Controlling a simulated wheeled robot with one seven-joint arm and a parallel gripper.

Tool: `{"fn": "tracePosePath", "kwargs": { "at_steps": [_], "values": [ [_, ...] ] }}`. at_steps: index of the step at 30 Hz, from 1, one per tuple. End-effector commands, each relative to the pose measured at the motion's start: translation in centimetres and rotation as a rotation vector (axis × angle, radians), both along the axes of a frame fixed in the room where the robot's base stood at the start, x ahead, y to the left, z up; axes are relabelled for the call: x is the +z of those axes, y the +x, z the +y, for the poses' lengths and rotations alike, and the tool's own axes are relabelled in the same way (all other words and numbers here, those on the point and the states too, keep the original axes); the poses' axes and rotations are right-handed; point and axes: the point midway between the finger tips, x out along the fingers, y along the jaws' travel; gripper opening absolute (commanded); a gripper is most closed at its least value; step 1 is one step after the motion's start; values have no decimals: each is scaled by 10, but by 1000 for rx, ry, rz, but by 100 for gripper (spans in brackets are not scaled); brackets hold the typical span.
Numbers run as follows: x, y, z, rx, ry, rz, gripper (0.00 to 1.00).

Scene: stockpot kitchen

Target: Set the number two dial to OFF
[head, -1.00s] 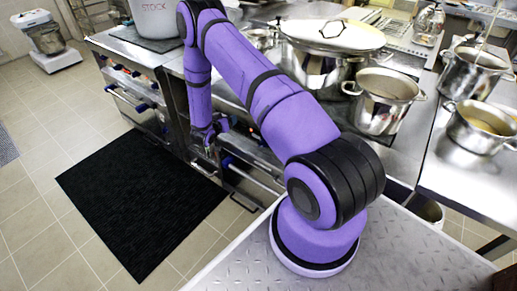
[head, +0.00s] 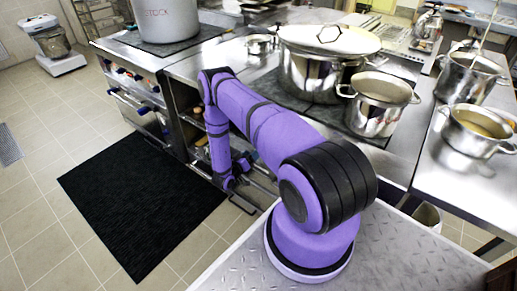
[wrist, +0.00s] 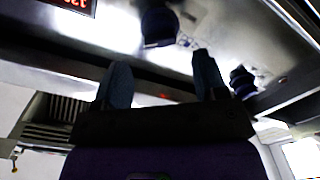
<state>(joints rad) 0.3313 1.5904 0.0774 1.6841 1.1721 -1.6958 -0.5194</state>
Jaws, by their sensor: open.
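In the wrist view, a dark blue dial (wrist: 158,24) sits on a shiny steel panel, ahead of my gripper (wrist: 160,75) and roughly between its fingers in the picture. The two fingers are apart with nothing held between them, and the dial looks beyond their tips. A second dark dial (wrist: 242,82) is right of the right finger. I cannot read which dial is number two or where either one points. In the head view my gripper (head: 228,184) is low at the front of the counter, and my arm hides the panel there.
A red lit display (wrist: 75,3) is at the upper left of the wrist view. In the head view, a lidded pot (head: 322,72) and an open pot (head: 378,105) stand on the counter. A black mat (head: 140,205) lies on clear tiled floor.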

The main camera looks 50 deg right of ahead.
Motion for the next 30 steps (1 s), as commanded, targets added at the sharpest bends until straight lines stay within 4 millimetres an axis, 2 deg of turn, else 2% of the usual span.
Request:
{"fn": "tracePosePath", "kwargs": {
  "at_steps": [3,10,15,23,30],
  "values": [
    [0,2,-23,-3,1,-3,66],
    [0,4,-52,-1,0,-3,66],
    [0,5,-60,2,1,-1,66],
    [0,5,-61,2,1,-1,66],
    [0,5,-61,2,1,-1,20]
  ]
}}
